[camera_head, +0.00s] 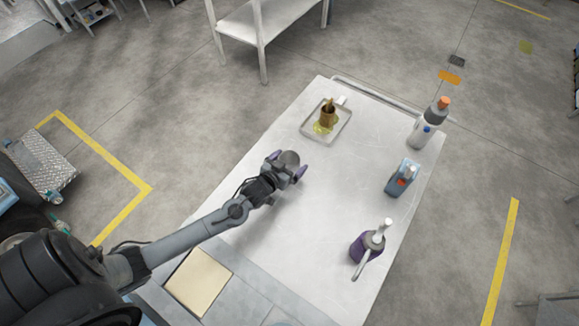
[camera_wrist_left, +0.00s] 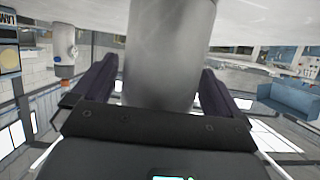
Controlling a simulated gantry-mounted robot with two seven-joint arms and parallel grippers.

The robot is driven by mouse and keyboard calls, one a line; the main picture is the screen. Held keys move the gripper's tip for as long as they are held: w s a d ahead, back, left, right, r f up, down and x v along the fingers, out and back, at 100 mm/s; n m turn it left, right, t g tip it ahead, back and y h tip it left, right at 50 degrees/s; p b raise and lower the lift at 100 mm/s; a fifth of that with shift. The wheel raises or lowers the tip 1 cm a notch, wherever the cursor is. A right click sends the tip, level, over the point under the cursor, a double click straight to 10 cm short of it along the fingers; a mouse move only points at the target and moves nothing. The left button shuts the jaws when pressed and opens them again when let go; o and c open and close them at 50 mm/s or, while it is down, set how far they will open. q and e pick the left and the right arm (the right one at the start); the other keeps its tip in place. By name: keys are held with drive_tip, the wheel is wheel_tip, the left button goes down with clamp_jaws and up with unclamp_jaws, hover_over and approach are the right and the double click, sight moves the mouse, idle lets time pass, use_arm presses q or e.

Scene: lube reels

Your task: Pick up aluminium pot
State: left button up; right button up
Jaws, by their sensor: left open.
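The aluminium pot appears as a plain grey cylinder (camera_wrist_left: 168,50) in the left wrist view, which looks upside down. It shows as a dark grey round shape (camera_head: 289,158) in the head view. My left gripper (camera_head: 287,164) is open, with one purple finger on each side of the pot. In the left wrist view the fingers (camera_wrist_left: 158,85) flank the cylinder, with a visible gap on the right; I cannot tell whether either finger touches it. Part of the pot is hidden behind the gripper body. My right gripper is in neither view.
On the white table (camera_head: 315,215), a metal tray (camera_head: 344,133) holds a brass-coloured pot (camera_head: 327,115) in yellow-green liquid. The table's middle is clear.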

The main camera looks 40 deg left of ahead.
use_arm(q)
drive_tip(key=shift+w+f, duration=0.1)
drive_tip(key=c, duration=1)
